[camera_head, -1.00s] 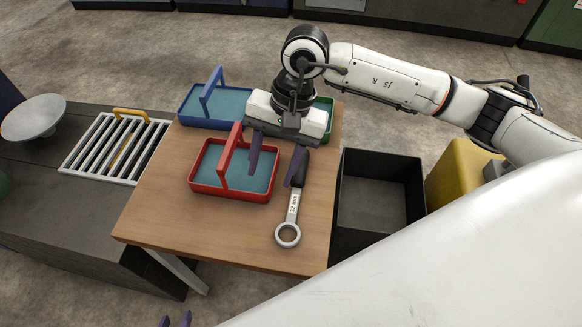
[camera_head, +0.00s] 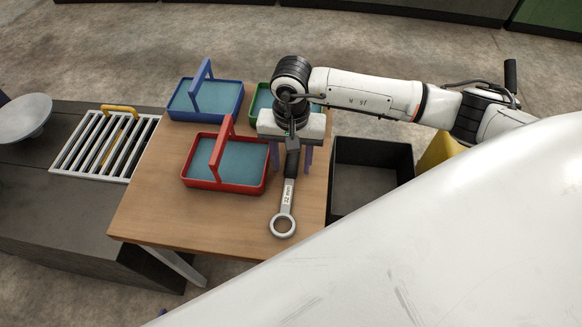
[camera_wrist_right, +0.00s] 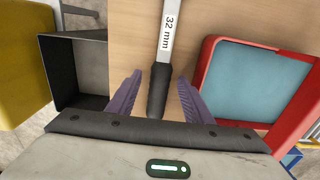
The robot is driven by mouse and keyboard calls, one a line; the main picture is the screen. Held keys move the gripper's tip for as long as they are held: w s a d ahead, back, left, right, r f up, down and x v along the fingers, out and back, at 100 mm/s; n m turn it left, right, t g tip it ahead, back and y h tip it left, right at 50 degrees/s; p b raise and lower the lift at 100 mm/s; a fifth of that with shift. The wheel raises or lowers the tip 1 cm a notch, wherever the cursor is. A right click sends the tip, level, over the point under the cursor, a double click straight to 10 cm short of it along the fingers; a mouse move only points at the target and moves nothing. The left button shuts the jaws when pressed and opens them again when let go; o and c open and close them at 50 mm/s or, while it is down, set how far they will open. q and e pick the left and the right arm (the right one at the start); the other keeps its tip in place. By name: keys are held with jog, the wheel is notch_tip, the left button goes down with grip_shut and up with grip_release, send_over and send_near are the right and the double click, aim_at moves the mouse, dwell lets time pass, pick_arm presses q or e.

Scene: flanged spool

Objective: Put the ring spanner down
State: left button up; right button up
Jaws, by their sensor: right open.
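The ring spanner (camera_head: 286,196) lies on the wooden table (camera_head: 235,230), its ring end toward the front edge and its black handle under my right gripper. My right gripper (camera_head: 291,168) is open, with one purple finger on each side of the handle. In the right wrist view the handle (camera_wrist_right: 158,92) lies between the spread fingers (camera_wrist_right: 159,76), with a visible gap on both sides. The shank there reads "32 mm". Only a small purple tip of my left gripper (camera_head: 163,312) shows at the bottom edge.
A red basket (camera_head: 222,187) stands just left of the spanner. A blue basket (camera_head: 205,118) and a partly hidden green one (camera_head: 258,98) stand at the back. A black open bin (camera_head: 372,148) is right of the table. A metal rack (camera_head: 88,165) lies at left.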

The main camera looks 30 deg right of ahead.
jog(key=shift+f, duration=0.3)
grip_shut()
jog(key=shift+r, duration=0.1)
